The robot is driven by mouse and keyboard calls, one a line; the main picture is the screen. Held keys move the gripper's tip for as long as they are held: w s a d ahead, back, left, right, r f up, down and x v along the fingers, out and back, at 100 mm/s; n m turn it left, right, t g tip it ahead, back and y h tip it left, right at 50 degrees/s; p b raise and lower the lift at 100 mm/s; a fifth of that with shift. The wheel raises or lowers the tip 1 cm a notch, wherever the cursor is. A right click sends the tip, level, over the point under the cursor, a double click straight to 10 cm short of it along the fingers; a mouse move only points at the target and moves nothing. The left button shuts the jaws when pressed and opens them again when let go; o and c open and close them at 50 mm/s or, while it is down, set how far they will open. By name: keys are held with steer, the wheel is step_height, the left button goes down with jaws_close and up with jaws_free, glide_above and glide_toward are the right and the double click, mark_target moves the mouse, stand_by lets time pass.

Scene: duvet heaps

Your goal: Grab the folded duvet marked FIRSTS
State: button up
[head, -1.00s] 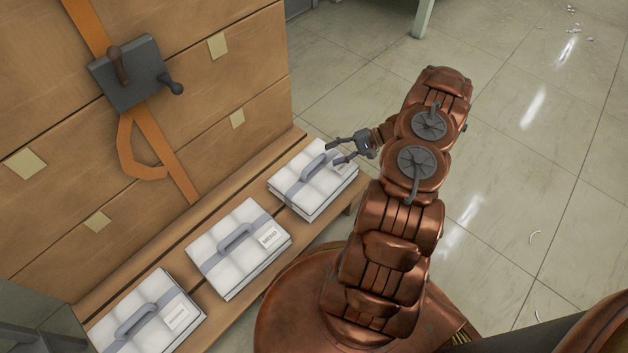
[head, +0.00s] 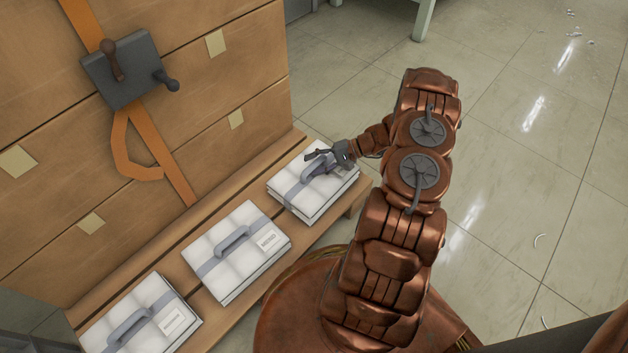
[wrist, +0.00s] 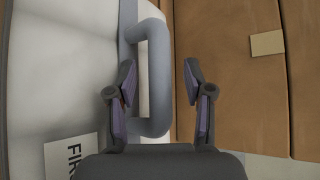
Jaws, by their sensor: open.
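The folded white duvet (head: 329,192) at the far right end of the bench has a grey strap and a grey loop handle. In the wrist view its label (wrist: 70,158) shows "FIR", with the rest cut off by my gripper and the frame. My gripper (head: 314,159) is over this duvet in the head view, covering its label. In the wrist view my gripper (wrist: 160,82) is open, and the long bar of the handle (wrist: 160,72) lies between its two fingers, with a gap on the right. Nothing is clasped.
A wooden crate wall (head: 215,90) with an orange strap rises behind. Open tiled floor (head: 520,150) lies right.

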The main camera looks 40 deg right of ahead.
jaws_close()
stand_by(0.6)
